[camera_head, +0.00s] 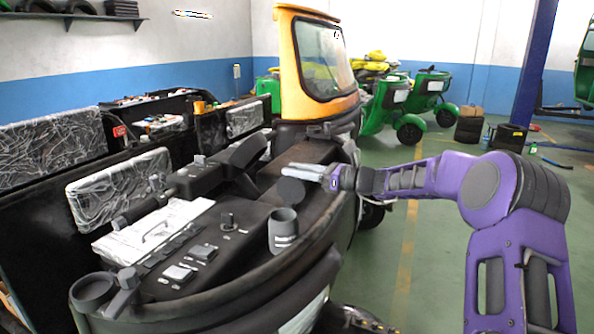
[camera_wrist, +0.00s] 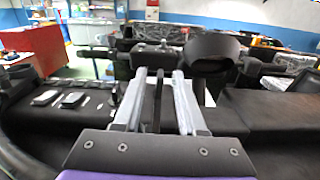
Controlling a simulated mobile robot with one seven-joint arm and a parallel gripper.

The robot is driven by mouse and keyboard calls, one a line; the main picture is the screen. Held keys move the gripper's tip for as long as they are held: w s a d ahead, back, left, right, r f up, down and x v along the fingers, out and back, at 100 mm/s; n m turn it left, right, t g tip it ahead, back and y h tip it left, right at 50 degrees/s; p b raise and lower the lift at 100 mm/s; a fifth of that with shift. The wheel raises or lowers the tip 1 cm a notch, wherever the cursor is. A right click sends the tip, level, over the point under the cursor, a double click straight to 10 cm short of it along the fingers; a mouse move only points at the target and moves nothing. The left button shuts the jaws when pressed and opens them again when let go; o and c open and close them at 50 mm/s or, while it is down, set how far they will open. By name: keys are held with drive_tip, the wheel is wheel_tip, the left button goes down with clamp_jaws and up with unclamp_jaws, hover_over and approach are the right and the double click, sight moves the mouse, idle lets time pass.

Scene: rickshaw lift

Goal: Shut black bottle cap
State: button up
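A grey cylindrical bottle (camera_head: 283,228) stands upright on the black dashboard in the head view. A dark round disc (camera_head: 291,191), which looks like its cap, shows face-on above it, so the cap looks raised. My gripper (camera_head: 304,171) is just above and behind the disc in the picture; whether it touches the disc I cannot tell. In the wrist view the two pale fingers of my gripper (camera_wrist: 162,78) stand apart with a gap between them. Nothing is clearly held. I cannot make out the bottle or cap in the wrist view.
The dashboard (camera_head: 255,203) carries a small knob (camera_head: 228,221), switches (camera_head: 180,272) and a round holder (camera_head: 93,290). A dark rounded part (camera_wrist: 213,50) rises right of my fingers. An orange-framed windshield (camera_head: 318,65) stands behind.

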clamp_jaws()
idle(1.4)
